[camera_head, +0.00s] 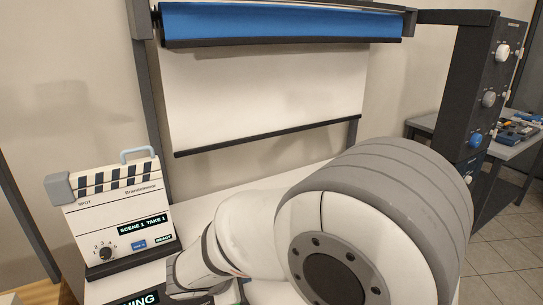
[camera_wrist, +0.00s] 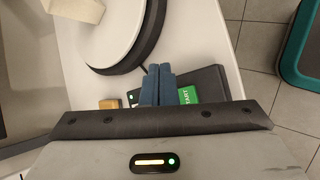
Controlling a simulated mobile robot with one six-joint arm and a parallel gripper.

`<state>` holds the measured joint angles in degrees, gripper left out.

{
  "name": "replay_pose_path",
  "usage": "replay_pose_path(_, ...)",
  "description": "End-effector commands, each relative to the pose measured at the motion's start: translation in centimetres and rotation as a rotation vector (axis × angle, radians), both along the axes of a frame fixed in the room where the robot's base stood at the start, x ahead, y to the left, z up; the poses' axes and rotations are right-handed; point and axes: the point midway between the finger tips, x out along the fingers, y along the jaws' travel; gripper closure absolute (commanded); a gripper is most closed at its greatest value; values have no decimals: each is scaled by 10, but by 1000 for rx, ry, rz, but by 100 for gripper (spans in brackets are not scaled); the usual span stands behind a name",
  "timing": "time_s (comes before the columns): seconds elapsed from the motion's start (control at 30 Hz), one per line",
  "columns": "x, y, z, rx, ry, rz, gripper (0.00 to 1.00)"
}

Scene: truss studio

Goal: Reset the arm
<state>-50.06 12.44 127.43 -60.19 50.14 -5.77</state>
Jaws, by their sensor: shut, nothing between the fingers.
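My arm fills the lower middle of the head view, with its large white and grey joint in front of the white table. My gripper shows in the wrist view (camera_wrist: 157,84), its two blue fingers together with nothing between them. The fingers point over a dark box with a green label (camera_wrist: 188,95) on the white table (camera_wrist: 85,80). I cannot tell whether they touch it. In the head view the gripper's fingers are out of sight, hidden by the arm or outside the frame.
A clapperboard device (camera_head: 118,215) with a knob stands at the left. A blue roll with a white backdrop (camera_head: 265,95) hangs behind. A control column (camera_head: 480,90) stands at the right. A round white turntable (camera_wrist: 110,30) bears a pale block (camera_wrist: 75,8). A small tan block (camera_wrist: 110,103) lies nearby.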

Motion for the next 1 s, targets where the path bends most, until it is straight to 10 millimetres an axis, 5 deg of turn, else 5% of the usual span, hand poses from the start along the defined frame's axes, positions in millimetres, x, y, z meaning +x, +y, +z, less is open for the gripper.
replay_pose_path(0.2, -20, -121, 37, 265, 36, -537, 100)
replay_pose_path(0.4, -66, -193, 59, 549, 39, -1005, 100)
replay_pose_path(0.7, -120, -229, 80, 927, -1, -1477, 100)
replay_pose_path(1.0, -128, -232, 83, 1008, -10, -1560, 100)
